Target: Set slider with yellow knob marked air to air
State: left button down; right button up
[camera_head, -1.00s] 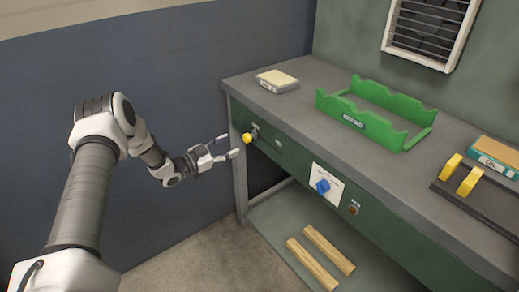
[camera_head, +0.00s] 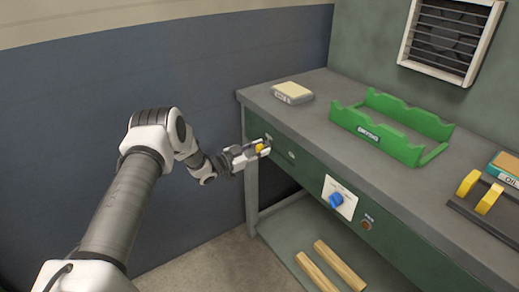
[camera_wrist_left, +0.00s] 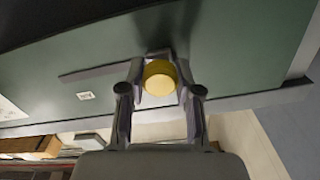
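The slider's yellow knob (camera_head: 260,148) is on the front panel of the green workbench, near its left end. In the left wrist view the round yellow knob (camera_wrist_left: 160,78) sits between my fingertips, and a dark slot runs from it to the left. A small white label (camera_wrist_left: 86,95) lies below the slot; its text is too small to read. My left gripper (camera_head: 257,150) is closed in around the knob, a finger on each side, seemingly touching it. It also shows in the left wrist view (camera_wrist_left: 160,85). My right gripper is out of view.
A blue rotary knob (camera_head: 336,200) on a white plate and a dark reddish button (camera_head: 366,225) are further right on the panel. On the bench top are a pale box (camera_head: 293,92), a green rack (camera_head: 410,153) and yellow handles (camera_head: 488,198). Wooden bars (camera_head: 330,268) lie on the lower shelf.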

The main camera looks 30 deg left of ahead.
pick_arm(q)
jog(key=s+d+p, duration=0.1)
jog(key=d, duration=0.2)
jog(key=s+d+p, duration=0.1)
jog(key=s+d, duration=0.1)
jog(key=d, duration=0.2)
jog(key=s+d+p, duration=0.1)
jog(key=d, duration=0.3)
jog(key=shift+s+d, duration=0.15)
jog(key=shift+s, duration=0.15)
jog(key=shift+d, duration=0.1)
jog(key=c, duration=0.8)
grip_release()
jog(key=shift+d, duration=0.15)
jog(key=shift+s+a, duration=0.35)
jog(key=shift+s, duration=0.1)
send_near(293, 164)
jog(key=v, duration=0.6)
jog(key=shift+w+a, duration=0.1)
